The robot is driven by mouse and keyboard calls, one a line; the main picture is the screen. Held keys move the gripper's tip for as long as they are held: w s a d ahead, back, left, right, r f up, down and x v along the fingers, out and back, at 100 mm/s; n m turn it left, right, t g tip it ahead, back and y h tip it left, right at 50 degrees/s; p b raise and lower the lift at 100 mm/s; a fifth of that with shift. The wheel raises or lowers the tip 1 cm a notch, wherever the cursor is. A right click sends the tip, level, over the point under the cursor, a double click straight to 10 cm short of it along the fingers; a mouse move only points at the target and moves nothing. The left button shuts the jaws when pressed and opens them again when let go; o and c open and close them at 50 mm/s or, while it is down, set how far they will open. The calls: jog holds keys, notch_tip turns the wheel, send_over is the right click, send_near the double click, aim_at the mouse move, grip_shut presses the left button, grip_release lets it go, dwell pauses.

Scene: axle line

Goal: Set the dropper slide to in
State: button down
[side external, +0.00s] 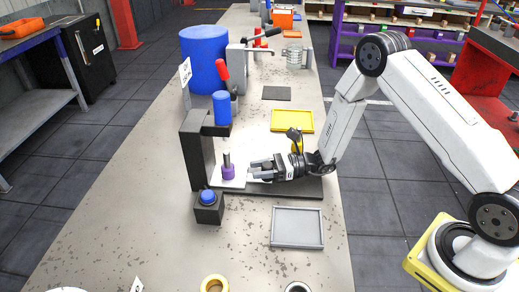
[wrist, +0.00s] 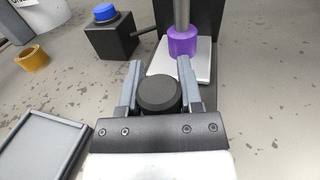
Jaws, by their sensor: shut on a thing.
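The dropper slide shows as a white plate (side external: 238,183) at the foot of a black stand (side external: 196,158). In the wrist view the plate (wrist: 204,64) bears a purple collar (wrist: 183,40) with a grey rod rising from it. The purple collar (side external: 228,172) sits under the stand's blue cylinder (side external: 222,108). My gripper (side external: 251,170) lies low, to the right of the plate. In the wrist view its fingers (wrist: 160,68) are on both sides of a round black knob (wrist: 158,92), shut on it. The knob's link to the plate is hidden.
A black box with a blue button (side external: 208,198) stands in front of the stand. A grey tray (side external: 297,228) lies nearer the front and a yellow tray (side external: 292,121) behind my gripper. A blue barrel (side external: 204,58) stands farther back. The bench's left front is mostly clear.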

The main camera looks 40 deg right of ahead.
jog(key=shift+w+a, duration=0.1)
jog(key=shift+w, duration=0.05)
jog(key=shift+c, duration=1.3)
grip_release()
jog(key=shift+v, duration=3.95)
